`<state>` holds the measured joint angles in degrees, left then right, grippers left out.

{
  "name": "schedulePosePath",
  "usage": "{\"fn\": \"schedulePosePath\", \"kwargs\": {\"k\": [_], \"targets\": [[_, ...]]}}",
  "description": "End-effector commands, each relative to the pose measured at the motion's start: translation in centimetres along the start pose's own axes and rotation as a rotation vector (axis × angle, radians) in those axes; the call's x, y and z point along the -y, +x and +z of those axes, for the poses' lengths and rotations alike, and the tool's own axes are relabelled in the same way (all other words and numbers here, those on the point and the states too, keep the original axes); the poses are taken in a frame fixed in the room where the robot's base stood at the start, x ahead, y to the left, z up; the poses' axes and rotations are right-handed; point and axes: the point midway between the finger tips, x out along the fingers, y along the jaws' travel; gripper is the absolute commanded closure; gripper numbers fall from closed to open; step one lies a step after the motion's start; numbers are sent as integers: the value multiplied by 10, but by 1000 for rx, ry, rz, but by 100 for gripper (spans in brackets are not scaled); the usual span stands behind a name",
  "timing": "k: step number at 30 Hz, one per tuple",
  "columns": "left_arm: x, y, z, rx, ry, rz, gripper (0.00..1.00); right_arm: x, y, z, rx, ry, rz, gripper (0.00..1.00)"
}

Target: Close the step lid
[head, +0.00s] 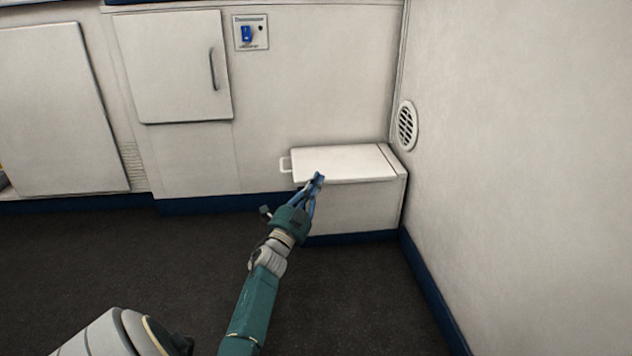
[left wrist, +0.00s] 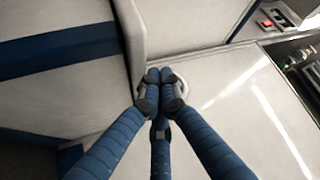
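The step lid (head: 345,160) is a white panel on top of the low white step box (head: 350,208) against the back wall. It looks flat and level on the box, with no clear gap visible. A pale curved loop shows just behind the tips. My right gripper is out of view.
A cabinet door (head: 175,70) with a dark handle is shut on the back wall, left of the step. The right wall has a round vent (head: 407,126) close to the step. The dark floor (head: 150,260) is clear in front.

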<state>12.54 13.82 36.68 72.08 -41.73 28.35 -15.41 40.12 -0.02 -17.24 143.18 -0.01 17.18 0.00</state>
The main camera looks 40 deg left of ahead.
Motion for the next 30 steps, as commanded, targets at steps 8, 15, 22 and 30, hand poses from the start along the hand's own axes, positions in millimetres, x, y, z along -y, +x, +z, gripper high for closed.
{"fn": "schedulePosePath", "kwargs": {"k": [8, 15, 22, 30], "targets": [[6, 2, -3, 11, 3, 20, 100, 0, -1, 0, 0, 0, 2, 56], [53, 20, -25, 2, 8, 6, 100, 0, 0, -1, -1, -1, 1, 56], [81, 32, -39, -2, 5, -1, 100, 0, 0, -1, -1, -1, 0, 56], [87, 35, -43, -2, 1, -2, 100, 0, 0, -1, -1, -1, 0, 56]]}}
